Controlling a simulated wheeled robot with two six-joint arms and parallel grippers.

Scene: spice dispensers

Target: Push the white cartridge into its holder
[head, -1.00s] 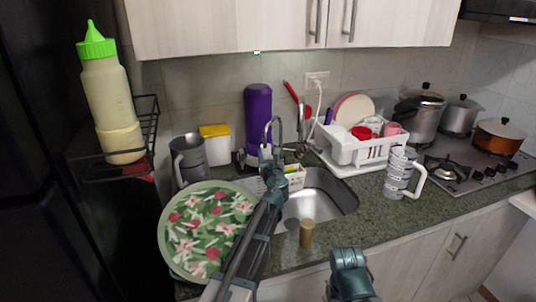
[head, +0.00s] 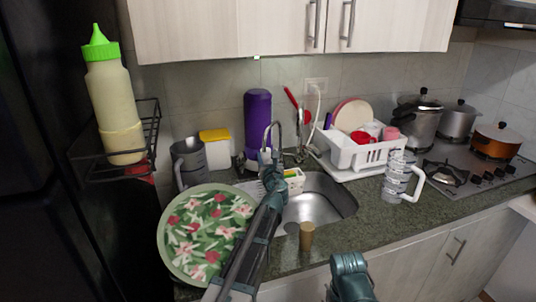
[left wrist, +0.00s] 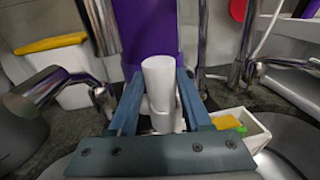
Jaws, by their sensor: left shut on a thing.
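The white cartridge (left wrist: 159,82) is a plain upright cylinder in the left wrist view, between the two blue-grey fingers of my left gripper (left wrist: 158,100). The fingers are shut on it. A narrower white part (left wrist: 162,121) shows below it; I cannot tell whether this is its holder or whether the two are joined. In the head view my left gripper (head: 267,165) is beside the faucet at the back of the sink, and the cartridge (head: 265,155) is a small white patch there. Of my right arm only a teal link shows at the bottom; its gripper is out of view.
A purple container (head: 257,122) stands close behind the left gripper. The curved faucet (head: 280,124) is beside it. A white sponge caddy (head: 294,179) sits to the right, by the sink (head: 325,197). A floral plate (head: 203,236) is left of my arm.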

